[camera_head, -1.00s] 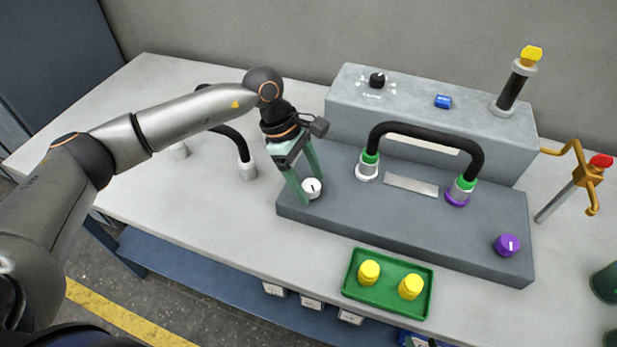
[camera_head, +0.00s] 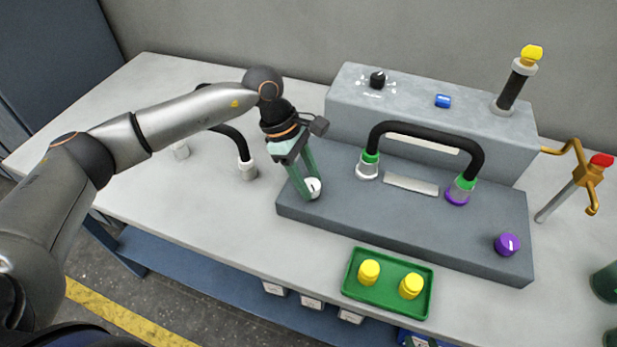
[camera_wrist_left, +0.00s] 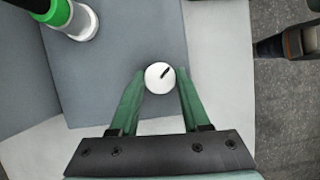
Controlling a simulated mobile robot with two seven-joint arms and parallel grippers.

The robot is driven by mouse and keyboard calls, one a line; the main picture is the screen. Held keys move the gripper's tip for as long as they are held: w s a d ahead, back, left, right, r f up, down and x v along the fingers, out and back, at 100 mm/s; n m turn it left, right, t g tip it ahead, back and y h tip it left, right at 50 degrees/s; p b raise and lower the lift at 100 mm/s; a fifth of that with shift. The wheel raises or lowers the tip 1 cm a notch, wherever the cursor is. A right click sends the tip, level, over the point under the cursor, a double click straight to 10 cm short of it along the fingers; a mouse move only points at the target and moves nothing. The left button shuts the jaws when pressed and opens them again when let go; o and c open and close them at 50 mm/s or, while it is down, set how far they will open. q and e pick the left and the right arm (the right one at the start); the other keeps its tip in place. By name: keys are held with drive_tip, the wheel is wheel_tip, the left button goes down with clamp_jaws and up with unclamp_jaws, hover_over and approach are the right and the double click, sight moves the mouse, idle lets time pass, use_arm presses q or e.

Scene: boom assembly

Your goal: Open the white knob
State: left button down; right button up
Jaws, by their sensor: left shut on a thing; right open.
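The white knob (camera_head: 313,189) sits at the left end of the dark grey base panel. In the left wrist view the white knob (camera_wrist_left: 160,77) has a dark mark pointing up and to the right. My left gripper (camera_head: 311,192) comes down from above with its green fingers shut on the knob, one on each side. The left wrist view shows the fingers (camera_wrist_left: 160,84) on both sides of the knob. My right gripper is not in view.
A black hose (camera_head: 425,130) arches over the panel between two green-collared fittings. A purple knob (camera_head: 507,244) is at the panel's right end. A green tray (camera_head: 388,302) with two yellow caps lies in front. A grey box (camera_head: 415,105) with a black dial stands behind.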

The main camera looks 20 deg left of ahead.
use_arm(q)
drive_tip(key=shift+n, duration=0.3)
drive_tip(key=n+t+b, duration=0.1)
drive_tip(key=n+b, duration=0.1)
drive_tip(key=n, duration=0.1)
drive_tip(key=shift+s+f+t, duration=0.1)
drive_tip(key=shift+s+t, duration=0.05)
drive_tip(key=shift+t, duration=0.25)
drive_tip(key=shift+n+t+y+b, duration=0.3)
drive_tip(key=shift+n+t+b, duration=0.45)
drive_tip(key=shift+n, duration=1.35)
drive_tip(key=shift+c, duration=1.8)
unclamp_jaws()
drive_tip(key=shift+s, duration=0.1)
drive_tip(key=b+v, duration=0.1)
drive_tip(key=v, duration=1.1)
drive_tip(key=shift+r, duration=0.4)
drive_tip(key=shift+d, duration=0.1)
